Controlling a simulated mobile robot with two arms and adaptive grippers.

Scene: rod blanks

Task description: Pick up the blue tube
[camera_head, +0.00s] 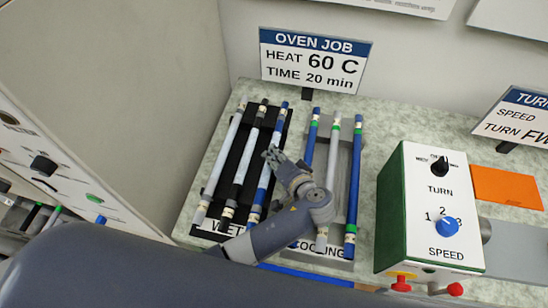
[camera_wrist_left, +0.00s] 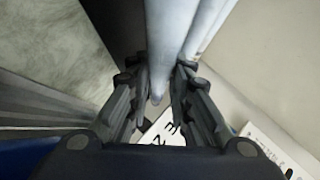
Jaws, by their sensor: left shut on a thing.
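In the head view, a blue tube with pale stretches (camera_head: 263,187) is the rightmost of the tubes on the black rack (camera_head: 230,165) labelled "WET". My left gripper (camera_head: 273,156) is at this tube's middle, shut on it. In the left wrist view, a pale bluish tube (camera_wrist_left: 168,50) runs between the two dark fingers of my left gripper (camera_wrist_left: 158,95). I cannot tell whether the tube is clear of the rack. My arm hides part of the racks' lower right. My right gripper is not in view.
A white tube (camera_head: 219,160) and a black tube (camera_head: 242,165) lie beside it. The grey "COOLING" rack (camera_head: 342,185) holds blue and whitish tubes to the right. A green-and-white control box (camera_head: 420,205) stands further right. An oven sign (camera_head: 315,60) stands behind.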

